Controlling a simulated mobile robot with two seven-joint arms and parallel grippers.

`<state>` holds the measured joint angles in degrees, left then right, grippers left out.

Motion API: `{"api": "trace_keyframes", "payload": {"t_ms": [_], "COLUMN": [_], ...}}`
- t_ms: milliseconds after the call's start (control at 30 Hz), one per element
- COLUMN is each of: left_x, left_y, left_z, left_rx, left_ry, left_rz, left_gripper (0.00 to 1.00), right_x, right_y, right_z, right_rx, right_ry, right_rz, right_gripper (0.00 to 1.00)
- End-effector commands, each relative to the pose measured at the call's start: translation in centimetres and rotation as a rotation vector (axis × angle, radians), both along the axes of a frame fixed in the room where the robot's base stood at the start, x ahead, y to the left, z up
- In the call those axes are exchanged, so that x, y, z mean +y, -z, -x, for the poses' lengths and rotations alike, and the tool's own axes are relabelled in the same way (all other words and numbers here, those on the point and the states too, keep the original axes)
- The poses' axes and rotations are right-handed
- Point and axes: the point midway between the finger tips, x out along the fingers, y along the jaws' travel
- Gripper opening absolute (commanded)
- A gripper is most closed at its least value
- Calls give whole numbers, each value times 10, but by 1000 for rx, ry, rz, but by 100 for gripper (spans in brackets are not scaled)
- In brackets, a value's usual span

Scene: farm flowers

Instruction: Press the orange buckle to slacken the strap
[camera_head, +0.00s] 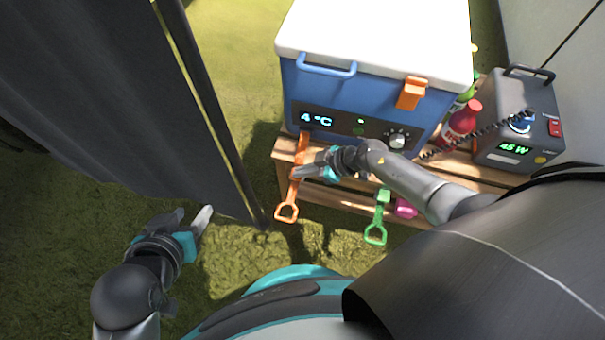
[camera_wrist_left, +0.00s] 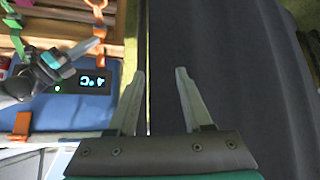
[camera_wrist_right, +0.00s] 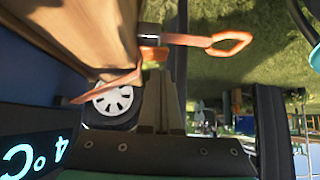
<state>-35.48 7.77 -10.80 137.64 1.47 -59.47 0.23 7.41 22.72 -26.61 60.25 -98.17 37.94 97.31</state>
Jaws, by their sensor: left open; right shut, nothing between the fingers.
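The orange strap (camera_head: 293,190) hangs down the front of the wooden pallet below the blue cooler and ends in a loop handle. My right gripper (camera_head: 296,172) is shut and empty, its tips at the strap just above the loop; contact cannot be told. In the right wrist view, the shut right fingers (camera_wrist_right: 168,75) point toward a small orange buckle part (camera_wrist_right: 153,54) beside a dark fitting, with the orange loop (camera_wrist_right: 230,43) to the right. The fingers partly hide this area. My left gripper (camera_head: 198,222) is open and empty at lower left, also in the left wrist view (camera_wrist_left: 155,85).
The blue cooler (camera_head: 365,100) with a white lid stands on the wooden pallet (camera_head: 310,190). A green strap (camera_head: 380,212) hangs right of the orange one. A grey power box (camera_head: 515,120) and red bottle (camera_head: 460,125) stand right. A dark panel (camera_head: 110,80) fills the left.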

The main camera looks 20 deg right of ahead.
Motion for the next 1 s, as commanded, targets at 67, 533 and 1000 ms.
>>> {"api": "trace_keyframes", "payload": {"t_ms": [67, 533, 1000], "left_x": [-6, -28, -29], "left_y": [3, -1, -3], "left_z": [-3, -16, -16], "left_rx": [-37, -202, -211], "left_ry": [8, 29, 30], "left_rz": [19, 104, 108], "left_gripper": [50, 50, 50], "right_x": [0, 0, 0], "right_y": [4, 14, 14], "right_z": [0, 0, 0], "right_rx": [1, 0, -1], "right_ry": [-1, 0, 0], "right_rz": [0, 0, 1], "right_gripper": [0, 0, 0]}}
